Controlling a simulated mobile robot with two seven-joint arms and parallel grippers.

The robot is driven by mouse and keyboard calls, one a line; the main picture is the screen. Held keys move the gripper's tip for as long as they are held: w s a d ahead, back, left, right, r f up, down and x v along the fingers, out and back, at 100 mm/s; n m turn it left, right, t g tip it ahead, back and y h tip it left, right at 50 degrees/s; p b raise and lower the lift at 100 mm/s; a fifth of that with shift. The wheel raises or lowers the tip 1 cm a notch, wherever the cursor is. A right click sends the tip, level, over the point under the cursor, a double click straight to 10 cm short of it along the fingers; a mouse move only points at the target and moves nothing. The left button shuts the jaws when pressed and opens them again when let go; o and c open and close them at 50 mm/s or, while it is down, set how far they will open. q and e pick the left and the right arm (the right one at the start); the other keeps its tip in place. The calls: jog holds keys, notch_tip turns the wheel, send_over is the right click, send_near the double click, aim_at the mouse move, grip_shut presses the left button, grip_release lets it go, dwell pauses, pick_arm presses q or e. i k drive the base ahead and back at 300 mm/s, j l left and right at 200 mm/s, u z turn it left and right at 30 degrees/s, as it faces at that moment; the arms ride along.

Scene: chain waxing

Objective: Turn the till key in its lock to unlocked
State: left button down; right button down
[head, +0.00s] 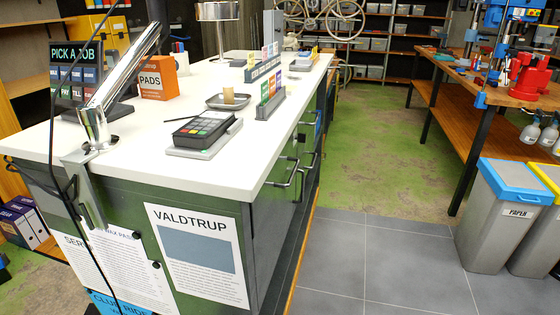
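I cannot make out a till key or its lock in the head view. A green-fronted counter with a white top (190,88) fills the left and middle. A dark card terminal (201,129) with a keypad lies on a grey base on the counter. Drawers with bar handles (284,172) are on the counter's right side; any lock there is too small to tell. Neither of my grippers is in view.
A silver tubular fitting (122,82) is clamped to the counter's near left edge, with a black cable hanging. A tray (228,102) and an orange PADS box (159,79) stand on top. Bins (500,218) stand at right. The tiled floor (385,262) is clear.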

aim_at(301, 138)
jog(key=l+u, duration=0.15)
jog(key=u, duration=0.35)
jog(key=i+l+u, duration=0.2)
jog(key=l+u, duration=0.15)
jog(key=l, duration=0.2)
jog(key=i+l+u, duration=0.2)
jog(key=l+u, duration=0.2)
jog(key=l, duration=0.8)
